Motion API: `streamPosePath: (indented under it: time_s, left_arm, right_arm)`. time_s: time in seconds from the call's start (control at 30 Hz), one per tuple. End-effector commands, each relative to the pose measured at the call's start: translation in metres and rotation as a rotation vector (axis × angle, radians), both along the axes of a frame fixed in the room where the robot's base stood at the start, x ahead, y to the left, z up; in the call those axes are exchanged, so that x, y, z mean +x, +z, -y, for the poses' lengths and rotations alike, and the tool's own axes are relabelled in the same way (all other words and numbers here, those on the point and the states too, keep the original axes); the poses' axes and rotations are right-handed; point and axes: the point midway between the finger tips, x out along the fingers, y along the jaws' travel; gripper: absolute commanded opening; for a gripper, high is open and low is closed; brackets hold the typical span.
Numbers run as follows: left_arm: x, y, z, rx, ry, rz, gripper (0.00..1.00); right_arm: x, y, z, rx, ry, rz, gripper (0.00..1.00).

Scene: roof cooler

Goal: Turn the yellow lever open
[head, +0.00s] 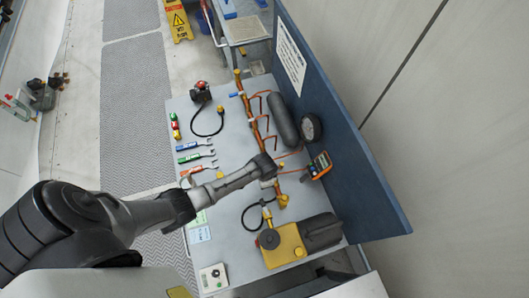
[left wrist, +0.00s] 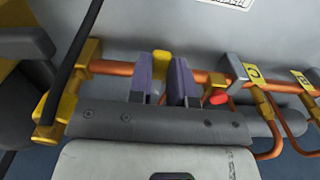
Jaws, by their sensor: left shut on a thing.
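The yellow lever (left wrist: 161,60) shows in the left wrist view, on the copper pipe (left wrist: 113,67). My left gripper (left wrist: 161,82) is shut on it, one purple-grey finger on each side. Only the lever's upper part shows; the rest is hidden between the fingers. In the head view my left gripper (head: 269,174) is at the lower part of the long copper pipe (head: 254,128), and it hides the lever there. My right gripper is in neither view.
A yellow pump (head: 283,247) stands just below my gripper in the head view. A blue panel (head: 350,155) edges the table.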

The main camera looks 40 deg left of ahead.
Motion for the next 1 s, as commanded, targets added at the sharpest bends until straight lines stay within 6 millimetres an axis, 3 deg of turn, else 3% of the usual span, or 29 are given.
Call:
streamPosePath:
  time_s: [0.47,1.0]
  left_arm:
    - [0.012,0.001,-0.015,0.004,-0.375,0.0,0.0]
    - [0.034,-0.001,-0.023,0.002,-0.89,0.002,0.0]
  right_arm:
    - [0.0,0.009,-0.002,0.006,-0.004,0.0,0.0]
    - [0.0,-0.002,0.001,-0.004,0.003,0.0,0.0]
